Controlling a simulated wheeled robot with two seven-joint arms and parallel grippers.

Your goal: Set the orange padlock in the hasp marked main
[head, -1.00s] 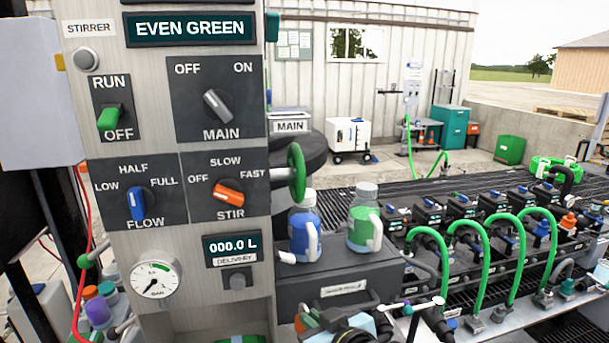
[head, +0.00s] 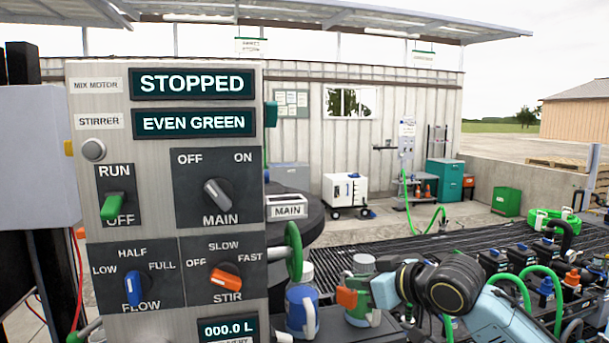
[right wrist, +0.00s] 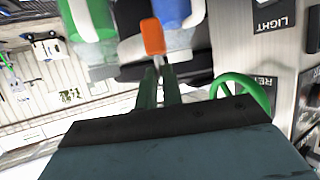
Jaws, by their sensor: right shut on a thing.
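The orange padlock (head: 347,298) is at the tip of my right gripper (head: 362,291), which comes in from the right in the head view, in front of the bottles. In the right wrist view the padlock (right wrist: 152,37) sits at the ends of the two closed fingers (right wrist: 159,68). I cannot make out the hasp itself. The MAIN switch (head: 217,194) is on the panel. My left gripper is out of view.
The control panel (head: 165,240) fills the left. A green handwheel (head: 294,250) stands out from its right side. A blue bottle (head: 302,312) and a green bottle (head: 362,316) are close by the gripper. Green hoses (head: 513,283) lie at the right. Air above the bottles is open.

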